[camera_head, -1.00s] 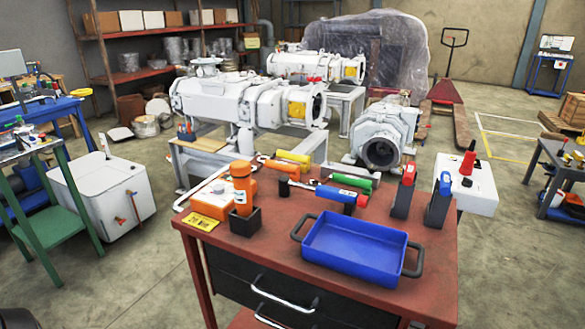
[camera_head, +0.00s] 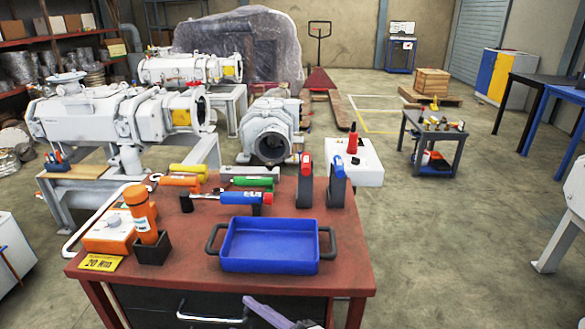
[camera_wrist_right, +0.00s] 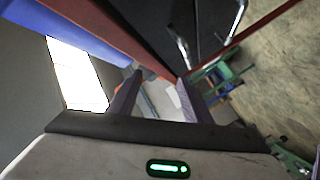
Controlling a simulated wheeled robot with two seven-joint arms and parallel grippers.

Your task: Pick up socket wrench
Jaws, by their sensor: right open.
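In the head view, part of my right gripper (camera_head: 275,312) shows as purple-grey fingers at the bottom edge, in front of the bench and well short of the wrench. In the right wrist view, the right gripper (camera_wrist_right: 157,88) is open with nothing visible between its fingers, beside the bench's drawer front. The wrench cannot be made out there. My left gripper is not in view.
The blue tray (camera_head: 268,246) with black handles stands at the front of the bench. An orange bottle (camera_head: 141,213) stands at left. Green (camera_head: 252,182), orange (camera_head: 180,181) and yellow (camera_head: 188,170) tools lie behind the wrench. Two upright dark holders (camera_head: 337,186) stand at right.

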